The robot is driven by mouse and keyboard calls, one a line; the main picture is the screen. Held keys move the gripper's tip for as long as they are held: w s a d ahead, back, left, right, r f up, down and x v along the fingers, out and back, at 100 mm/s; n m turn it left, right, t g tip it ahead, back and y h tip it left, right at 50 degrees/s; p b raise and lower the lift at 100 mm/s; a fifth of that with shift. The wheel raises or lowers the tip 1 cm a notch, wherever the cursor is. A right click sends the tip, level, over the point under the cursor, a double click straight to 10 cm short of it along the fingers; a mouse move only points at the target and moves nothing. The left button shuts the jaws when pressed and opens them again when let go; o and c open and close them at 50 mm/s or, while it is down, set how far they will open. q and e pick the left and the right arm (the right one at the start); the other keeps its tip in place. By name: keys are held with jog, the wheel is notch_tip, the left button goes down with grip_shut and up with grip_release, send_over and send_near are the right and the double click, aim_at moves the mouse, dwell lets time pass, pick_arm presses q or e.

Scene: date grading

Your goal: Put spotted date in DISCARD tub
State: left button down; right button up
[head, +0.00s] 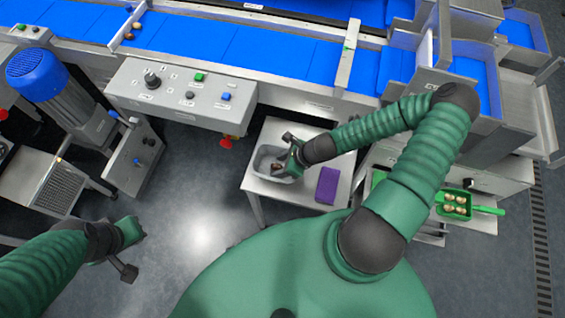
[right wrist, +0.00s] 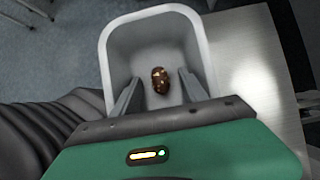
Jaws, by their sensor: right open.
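A grey tub (head: 262,160) stands on the small white table below the conveyor. It fills the middle of the right wrist view (right wrist: 108,60). A brown date (right wrist: 160,80) with pale flecks or glints shows inside the tub's outline, apart from both fingers. Its exact height above the tub's floor is hard to judge. My right gripper (head: 284,160) is over the tub, its fingers spread on either side of the date. My left gripper (head: 130,252) hangs over the floor at the lower left, away from the tub; its opening is unclear. No label is readable on the tub.
A purple block (head: 327,185) lies right of the tub on the white table (head: 300,133). A green scoop-like tray (head: 456,204) with several dates is farther right. The control box (head: 180,95) and blue conveyor (head: 235,45) stand behind. Two or three dates lie on the belt's left.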

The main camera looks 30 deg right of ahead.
jog(key=p+v, duration=0.3)
jog(key=v, duration=1.4)
jog(key=w+a+r+n+g+h, duration=0.1)
jog(key=a+r+n, duration=0.4)
jog(key=n, duration=0.9)
jog(key=w+a+r+n+g+h, duration=0.1)
jog(key=a+r+n+h, duration=0.2)
jog(key=n, duration=1.1)
jog(key=shift+a+r, duration=1.3)
jog(key=shift+r, duration=0.05)
jog(key=shift+w+d, duration=0.1)
jog(key=shift+d, duration=0.15)
jog(key=shift+a, duration=0.15)
